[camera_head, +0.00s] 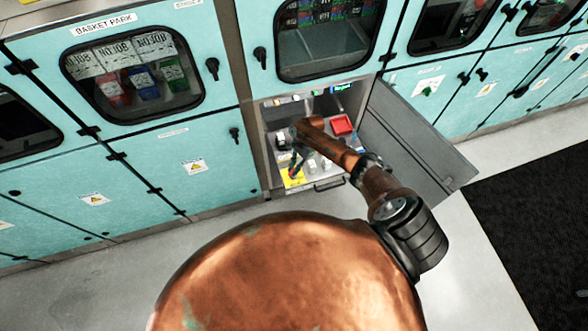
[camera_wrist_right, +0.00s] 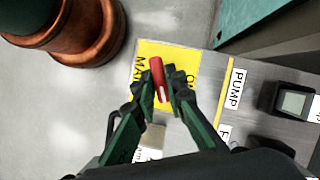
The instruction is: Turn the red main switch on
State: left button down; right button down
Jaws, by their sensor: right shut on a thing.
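The red main switch (camera_wrist_right: 157,72) shows as a red handle on a yellow plate (camera_wrist_right: 180,54) lettered "MAIN" in the right wrist view. My right gripper (camera_wrist_right: 162,88) has its two dark fingers on either side of the red handle and is shut on it. In the head view my right gripper (camera_head: 295,166) reaches into the open cabinet compartment, over the yellow plate (camera_head: 290,182). There the gripper and arm hide most of the switch. My left gripper is not in view.
A panel label "PUMP" (camera_wrist_right: 236,88) and a small display box (camera_wrist_right: 293,103) sit beside the yellow plate. An open grey door (camera_head: 415,140) stands to the right of the compartment. A red tray-like item (camera_head: 342,125) is inside. Grey floor (camera_head: 480,215) lies in front.

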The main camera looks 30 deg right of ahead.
jog(key=n+g+b, duration=0.1)
jog(key=n, duration=0.2)
jog(key=shift+w+a+n+b, duration=0.1)
jog(key=shift+w+n+b, duration=0.05)
jog(key=shift+n+b, duration=0.25)
jog(key=n+g+h+b, duration=0.1)
jog(key=n, duration=0.2)
jog(key=shift+w+n, duration=0.1)
jog(key=shift+n, duration=0.2)
jog(key=n+h+b, duration=0.1)
jog(key=n, duration=0.1)
jog(key=shift+a+n+g, duration=0.1)
jog(key=shift+n+g, duration=0.2)
jog(key=shift+g, duration=0.1)
jog(key=shift+n+h, duration=0.7)
jog(key=shift+n, duration=0.8)
jog(key=shift+g, duration=0.3)
jog(key=c, duration=2)
grip_release()
jog(key=shift+o, duration=0.2)
jog(key=shift+r, duration=0.1)
